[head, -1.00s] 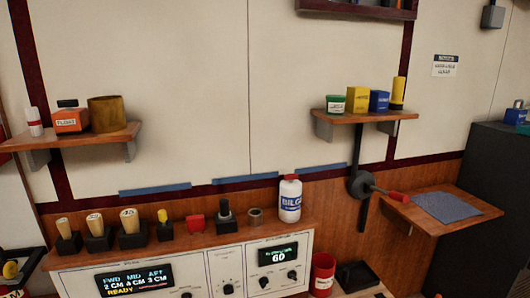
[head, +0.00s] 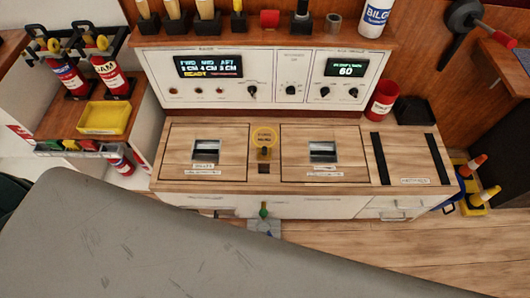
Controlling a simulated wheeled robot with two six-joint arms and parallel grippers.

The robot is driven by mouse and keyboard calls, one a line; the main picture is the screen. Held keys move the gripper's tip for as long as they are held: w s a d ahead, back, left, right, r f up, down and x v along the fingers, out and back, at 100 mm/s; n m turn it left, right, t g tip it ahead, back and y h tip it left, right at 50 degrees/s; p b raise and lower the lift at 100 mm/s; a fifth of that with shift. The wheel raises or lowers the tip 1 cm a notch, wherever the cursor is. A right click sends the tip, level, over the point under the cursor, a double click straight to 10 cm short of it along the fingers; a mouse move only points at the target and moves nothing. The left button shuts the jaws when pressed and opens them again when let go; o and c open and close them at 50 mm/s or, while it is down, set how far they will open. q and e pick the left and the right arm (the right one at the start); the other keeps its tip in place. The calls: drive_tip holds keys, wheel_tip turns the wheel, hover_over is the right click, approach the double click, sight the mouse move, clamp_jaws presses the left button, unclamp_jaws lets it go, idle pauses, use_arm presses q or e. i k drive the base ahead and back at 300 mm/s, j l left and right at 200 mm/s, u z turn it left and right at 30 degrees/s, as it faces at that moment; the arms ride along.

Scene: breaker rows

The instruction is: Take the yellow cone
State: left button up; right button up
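At the right edge of the head view, low beside the counter's right end, two small orange-yellow cones stand close together. The upper cone (head: 471,166) looks more orange. The lower cone (head: 486,194) looks more yellow-orange and has a pale tip. They lean in the picture, and yellow and blue parts show around their bases. They are too small to tell exactly what they rest on or which one is the yellow cone. Neither of my grippers is in view.
A wooden counter (head: 358,178) with two hatches runs across the middle. A yellow tray (head: 104,118) and red extinguishers are at left. Wooden floor (head: 400,240) is clear at lower right.

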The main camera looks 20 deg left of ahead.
sight(474, 200)
drive_tip(key=z, duration=1.6)
